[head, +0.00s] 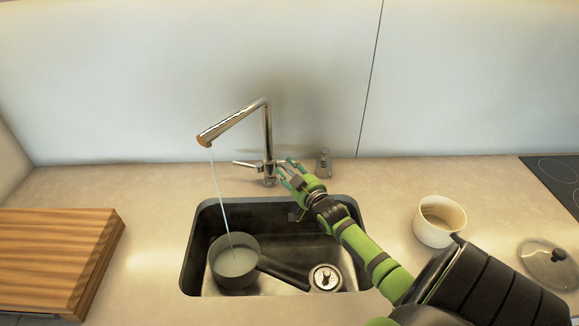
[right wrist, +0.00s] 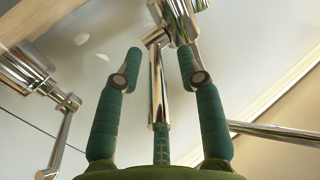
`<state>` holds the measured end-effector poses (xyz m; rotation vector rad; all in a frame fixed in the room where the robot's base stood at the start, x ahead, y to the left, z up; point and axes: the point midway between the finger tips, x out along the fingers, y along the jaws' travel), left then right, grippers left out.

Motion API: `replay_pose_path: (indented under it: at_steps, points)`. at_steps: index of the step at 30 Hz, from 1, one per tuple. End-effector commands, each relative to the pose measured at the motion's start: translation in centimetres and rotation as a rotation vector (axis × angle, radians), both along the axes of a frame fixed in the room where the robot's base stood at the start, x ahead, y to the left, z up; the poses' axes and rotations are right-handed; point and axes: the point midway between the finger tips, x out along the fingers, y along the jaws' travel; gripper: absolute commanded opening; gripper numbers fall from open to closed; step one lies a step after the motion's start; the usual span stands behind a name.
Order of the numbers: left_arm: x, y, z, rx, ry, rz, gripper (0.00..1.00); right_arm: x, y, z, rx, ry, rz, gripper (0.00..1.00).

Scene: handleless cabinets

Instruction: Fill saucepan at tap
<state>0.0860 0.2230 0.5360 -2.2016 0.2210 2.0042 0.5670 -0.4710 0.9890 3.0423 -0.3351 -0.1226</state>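The saucepan (head: 236,262) stands in the left part of the sink, its dark handle pointing right toward the drain. A thin stream of water (head: 219,195) runs from the spout of the chrome tap (head: 267,135) into it, and there is pale liquid inside. My right gripper (head: 287,168) is at the tap's base, beside its right side. In the right wrist view its green fingers (right wrist: 160,65) are spread apart, with chrome tap parts between and beyond them. I cannot tell whether a finger touches the tap. My left gripper is out of view.
The sink (head: 189,262) has a drain (head: 325,278) at its lower right. A wooden board (head: 55,255) lies left. My right arm crosses the sink's right edge.

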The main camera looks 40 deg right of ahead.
Motion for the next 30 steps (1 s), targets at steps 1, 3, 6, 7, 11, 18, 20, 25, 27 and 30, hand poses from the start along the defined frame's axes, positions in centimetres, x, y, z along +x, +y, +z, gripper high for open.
replay_pose_path:
  at_steps: [1, 3, 6, 7, 11, 18, 20, 25, 27, 30]
  points:
    - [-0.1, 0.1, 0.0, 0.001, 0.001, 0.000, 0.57, 0.0, 0.0, -0.1, 0.000, 0.002, 0.000, 0.38]
    - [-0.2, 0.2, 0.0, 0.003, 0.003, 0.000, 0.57, -0.2, 0.0, -0.1, 0.001, 0.003, 0.000, 0.38]
    - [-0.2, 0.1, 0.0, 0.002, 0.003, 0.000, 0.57, -0.9, 0.2, -0.2, 0.001, 0.005, 0.000, 0.38]
    - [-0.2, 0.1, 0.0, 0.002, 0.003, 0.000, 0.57, -1.2, 0.3, -0.2, 0.002, 0.005, 0.000, 0.38]
    - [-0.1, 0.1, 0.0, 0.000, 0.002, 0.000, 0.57, -3.4, 0.8, 0.0, 0.000, 0.004, 0.000, 0.38]
    - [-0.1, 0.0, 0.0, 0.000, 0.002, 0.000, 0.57, -8.3, 1.9, 0.4, 0.000, 0.004, 0.000, 0.38]
    - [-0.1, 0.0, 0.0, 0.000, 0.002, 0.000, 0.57, -9.3, 2.1, 0.6, -0.001, 0.003, 0.000, 0.38]
    - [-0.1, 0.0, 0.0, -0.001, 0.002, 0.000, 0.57, -11.2, 2.6, 0.8, -0.001, 0.001, 0.000, 0.38]
    - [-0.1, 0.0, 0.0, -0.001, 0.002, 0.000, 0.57, -11.5, 2.7, 0.9, -0.001, 0.000, 0.000, 0.38]
    - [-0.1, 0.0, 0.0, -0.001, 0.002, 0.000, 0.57, -11.7, 2.7, 0.9, -0.001, -0.001, 0.000, 0.38]
